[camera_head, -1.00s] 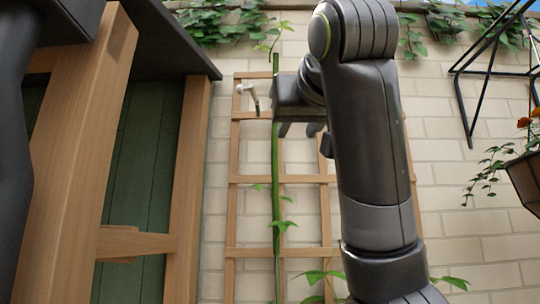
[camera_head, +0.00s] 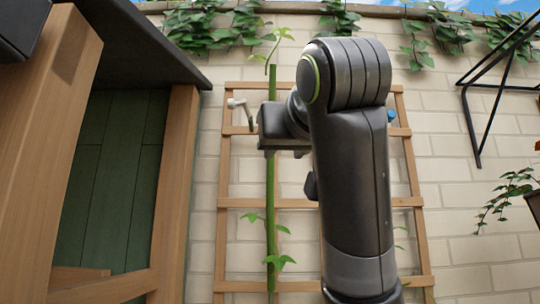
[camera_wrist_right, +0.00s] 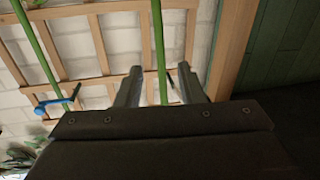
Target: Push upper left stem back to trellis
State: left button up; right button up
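The left green stem (camera_head: 271,205) rises upright in front of the wooden trellis (camera_head: 223,170), with a leafy shoot at its top. My right gripper (camera_head: 285,153) covers part of its upper length in the head view. In the right wrist view the stem (camera_wrist_right: 158,40) shows between the two spread fingers of my right gripper (camera_wrist_right: 160,84); contact cannot be told. A white clip (camera_head: 237,102) with a dark tail sits left of the stem. The other stem (camera_wrist_right: 38,45) and a blue clip (camera_wrist_right: 58,102) show left in the wrist view. My left gripper is not in view.
A wooden-framed shed with a green wall (camera_head: 115,170) stands close on the left. A black metal bracket (camera_head: 480,100) and a plant (camera_head: 503,193) are at the right. Ivy (camera_head: 210,25) hangs along the top of the pale brick wall (camera_head: 450,190).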

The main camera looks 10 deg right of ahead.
aim_at(271, 168)
jog(key=w+p, duration=0.8)
jog(key=w, duration=0.3)
jog(key=shift+w+d+r, duration=0.1)
jog(key=shift+w, duration=0.1)
jog(key=shift+w+p, duration=0.3)
jog(key=shift+w, duration=0.25)
jog(key=shift+c, duration=0.3)
grip_shut()
